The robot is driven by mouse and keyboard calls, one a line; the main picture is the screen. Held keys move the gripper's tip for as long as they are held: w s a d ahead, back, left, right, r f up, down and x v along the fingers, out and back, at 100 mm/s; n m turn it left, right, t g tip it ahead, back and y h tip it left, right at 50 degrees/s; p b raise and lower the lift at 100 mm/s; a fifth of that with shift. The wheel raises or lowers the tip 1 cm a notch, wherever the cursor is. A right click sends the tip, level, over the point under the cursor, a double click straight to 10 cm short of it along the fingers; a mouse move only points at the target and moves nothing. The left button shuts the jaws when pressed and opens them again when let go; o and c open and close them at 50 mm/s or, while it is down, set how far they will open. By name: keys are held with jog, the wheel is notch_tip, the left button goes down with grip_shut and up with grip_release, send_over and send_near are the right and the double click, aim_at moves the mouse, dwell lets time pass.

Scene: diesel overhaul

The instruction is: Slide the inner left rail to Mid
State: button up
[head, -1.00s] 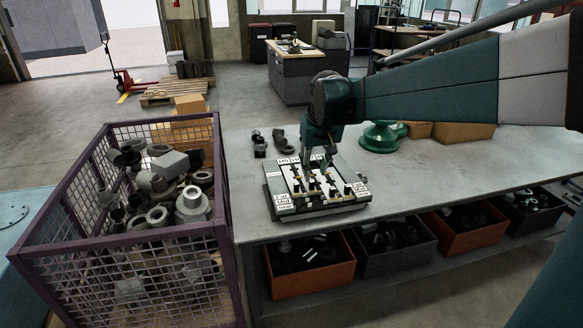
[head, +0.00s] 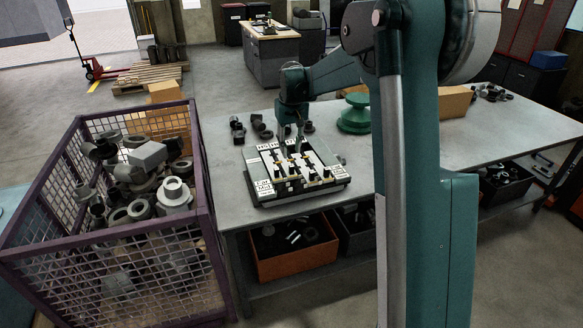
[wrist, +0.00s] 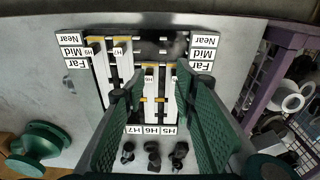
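The rail panel (head: 340,178) lies on the workbench, with Near, Mid and Far labels along its sides. In the wrist view it appears turned round, with Near at the top. My gripper (wrist: 160,78) is open above the panel, with green finger pads on both sides of that knob. No contact is visible. The remaining outer rail is partly hidden by a finger.
A purple mesh crate (head: 203,190) of grey pipe parts stands left of the bench (head: 225,165). Loose dark fittings (head: 258,124) lie behind the panel. A green round-based part (head: 354,118) stands to its right. Bins (head: 295,258) sit below.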

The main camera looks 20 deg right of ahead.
jog(key=g+p, duration=0.1)
send_over(292, 165)
jog(key=f, duration=0.7)
jog(key=shift+s+a+f, duration=0.2)
jog(key=shift+s+a, duration=0.05)
jog(key=shift+s, duration=0.05)
jog(key=shift+w+d+f, duration=0.15)
jog(key=shift+w+f, duration=0.15)
jog(key=shift+f, duration=0.2)
jog(key=shift+f, duration=0.1)
jog(key=shift+f+p, duration=0.45)
jog(key=shift+f, duration=3.35)
grip_shut()
